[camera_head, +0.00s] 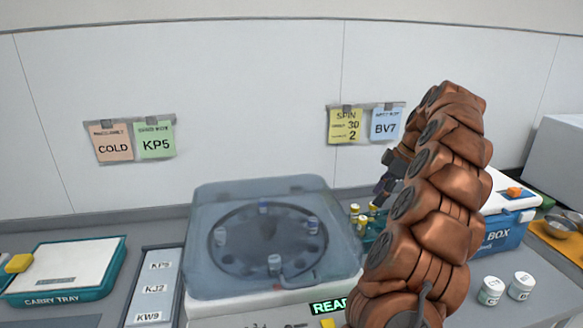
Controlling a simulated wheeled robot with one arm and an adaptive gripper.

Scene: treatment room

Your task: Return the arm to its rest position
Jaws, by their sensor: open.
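My copper-coloured arm rises at the right of centre in the head view and bends over at its top. My gripper (386,186) shows as a dark shape to the left of the arm, partly hidden by the arm's links. It is open, and I see nothing held in it. It hangs above and behind a group of small yellow-capped vials (356,212), right of the centrifuge. Its fingertips are small and hard to make out.
A centrifuge (205,262) with a clear closed lid stands left of the arm. A carry tray (100,275) and a label panel (146,310) lie further left. A blue box (508,236), two white-lidded jars (491,290) and metal bowls (557,226) are right.

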